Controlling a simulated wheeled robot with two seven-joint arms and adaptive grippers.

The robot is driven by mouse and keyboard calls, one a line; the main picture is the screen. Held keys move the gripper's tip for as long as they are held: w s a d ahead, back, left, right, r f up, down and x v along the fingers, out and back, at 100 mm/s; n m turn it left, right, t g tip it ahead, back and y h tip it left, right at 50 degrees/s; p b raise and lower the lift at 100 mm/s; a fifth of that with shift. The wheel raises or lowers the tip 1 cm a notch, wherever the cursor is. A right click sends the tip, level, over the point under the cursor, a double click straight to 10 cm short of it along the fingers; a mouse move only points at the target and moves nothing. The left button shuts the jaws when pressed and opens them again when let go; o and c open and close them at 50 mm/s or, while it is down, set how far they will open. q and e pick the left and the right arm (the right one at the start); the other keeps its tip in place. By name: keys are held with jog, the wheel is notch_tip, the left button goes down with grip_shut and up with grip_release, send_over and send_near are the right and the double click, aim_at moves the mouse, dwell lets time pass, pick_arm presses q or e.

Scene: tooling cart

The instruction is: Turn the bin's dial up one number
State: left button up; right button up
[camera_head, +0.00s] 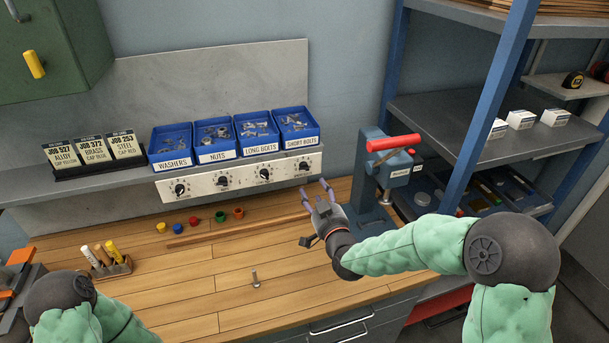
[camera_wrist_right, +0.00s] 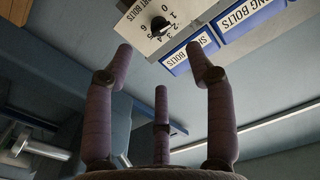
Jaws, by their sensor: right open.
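A pale dial panel (camera_head: 240,180) runs below a row of blue bins, with one black dial under each bin. The short bolts bin (camera_head: 297,124) is the rightmost, and its dial (camera_head: 305,167) sits under it. In the right wrist view this dial (camera_wrist_right: 158,25) shows upside down, with numbers around it; I cannot surely read its pointer. My right gripper (camera_head: 318,189) is open and empty, in front of and below the right end of the panel, apart from the dial. Its fingers spread below the dial in the wrist view (camera_wrist_right: 163,75). My left gripper is out of view.
A blue press with a red handle (camera_head: 393,142) stands right of my right gripper, close to the arm. Job cards (camera_head: 92,150) stand left of the bins.

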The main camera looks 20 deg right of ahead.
aim_at(304, 167)
jog(key=w, duration=1)
jog(key=shift+a, duration=0.15)
grip_shut()
jog(key=shift+f, duration=0.1)
jog(key=shift+b, duration=0.3)
